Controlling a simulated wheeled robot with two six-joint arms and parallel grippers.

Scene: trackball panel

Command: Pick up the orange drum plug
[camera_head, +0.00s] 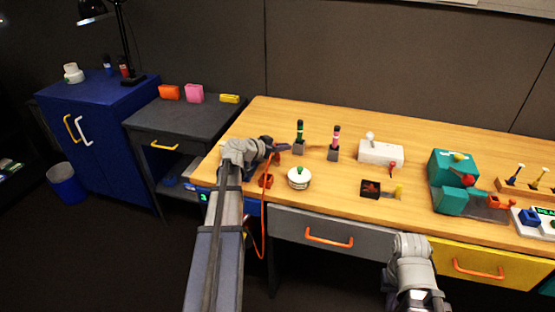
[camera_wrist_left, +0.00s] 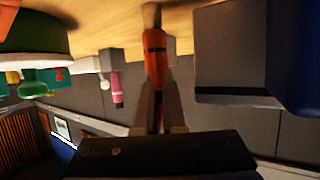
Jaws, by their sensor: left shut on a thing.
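My left gripper (camera_head: 274,148) is over the left end of the wooden desk, its fingers around an orange thing. In the left wrist view the fingers (camera_wrist_left: 156,108) are shut on the orange drum plug (camera_wrist_left: 156,60), which has a dark band and a paler tip towards the wooden surface. Whether the tip touches the wood I cannot tell. An orange cord (camera_head: 263,225) hangs down past the desk's front edge beside my left arm. My right arm's end (camera_head: 412,262) is low in front of the desk; its fingertips cannot be made out.
A white round pot with a green knob (camera_head: 299,178) stands close right of my left gripper. A green-topped stick (camera_head: 299,135) and a pink-topped stick (camera_head: 335,142) stand behind. A white box (camera_head: 380,153), a small black box (camera_head: 371,189) and a teal machine (camera_head: 452,172) are further right.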

